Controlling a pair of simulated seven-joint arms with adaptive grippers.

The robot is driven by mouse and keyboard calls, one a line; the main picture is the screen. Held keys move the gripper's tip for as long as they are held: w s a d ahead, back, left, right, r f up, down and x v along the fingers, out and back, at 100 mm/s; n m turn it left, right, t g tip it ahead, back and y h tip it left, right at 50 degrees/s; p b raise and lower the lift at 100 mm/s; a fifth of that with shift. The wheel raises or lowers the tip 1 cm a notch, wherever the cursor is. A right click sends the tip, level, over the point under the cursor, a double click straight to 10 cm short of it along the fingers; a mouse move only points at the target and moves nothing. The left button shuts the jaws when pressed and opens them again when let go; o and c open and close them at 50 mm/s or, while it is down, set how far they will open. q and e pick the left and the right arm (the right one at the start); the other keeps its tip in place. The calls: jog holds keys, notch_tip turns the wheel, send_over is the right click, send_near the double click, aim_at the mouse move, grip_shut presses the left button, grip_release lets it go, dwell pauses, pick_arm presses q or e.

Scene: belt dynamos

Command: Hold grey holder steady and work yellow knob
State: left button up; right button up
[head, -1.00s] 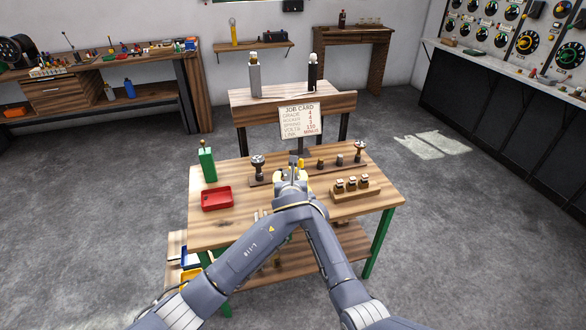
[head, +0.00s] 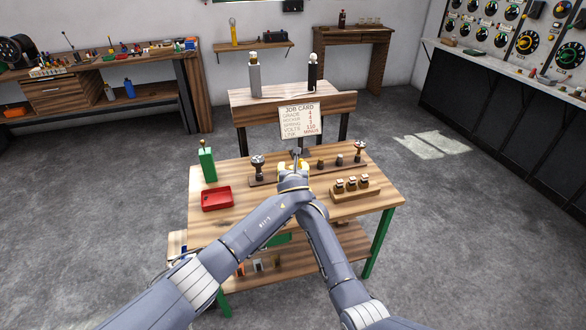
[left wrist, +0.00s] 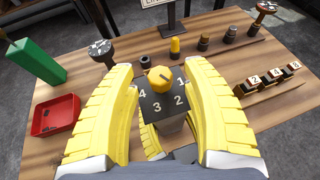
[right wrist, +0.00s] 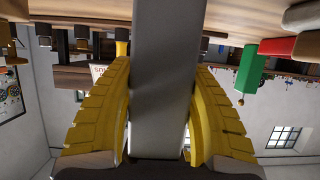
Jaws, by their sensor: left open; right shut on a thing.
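The grey holder (right wrist: 163,85) is a tall grey block that fills the middle of the right wrist view. My right gripper (right wrist: 163,66) is shut on it, with one yellow finger against each side. In the left wrist view the holder's dark top face (left wrist: 150,107) carries printed numbers around the yellow knob (left wrist: 161,79). I cannot tell which number the knob points at. My left gripper (left wrist: 160,70) is open, its yellow fingers on either side of the knob with gaps between. In the head view my left gripper (head: 294,170) hides most of the holder and my right gripper.
On the bench stand a green block (head: 207,165), a red tray (head: 217,199), a rail (head: 325,172) with several posts and a wooden rack (head: 356,191) of numbered blocks. A job card (head: 299,119) stands behind. The bench's front right is clear.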

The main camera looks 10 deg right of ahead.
pick_arm(q)
jog(key=shift+x, duration=0.8)
grip_shut()
